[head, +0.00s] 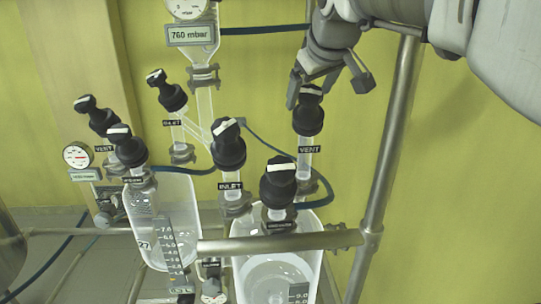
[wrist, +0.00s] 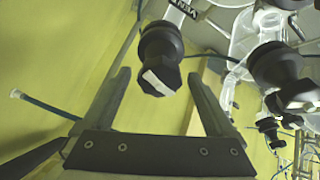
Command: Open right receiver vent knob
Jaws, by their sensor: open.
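The right receiver vent knob (head: 308,115) is black with a white mark on its top. It sits upright on a glass neck above a VENT label (head: 309,150). My gripper (head: 327,88) is open just above it, one finger beside the knob's top and the other off to its right. In the wrist view the knob (wrist: 161,48) with its white mark shows between and just beyond the open fingertips (wrist: 158,76). I see a gap on both sides there; contact cannot be told.
Black inlet knob (head: 228,145) and another black knob (head: 279,182) stand left and below on the right glass receiver (head: 240,285). A steel post (head: 394,140) rises right of the vent, with a horizontal bar (head: 275,242) in front. A blue hose (head: 322,190) runs behind the vent.

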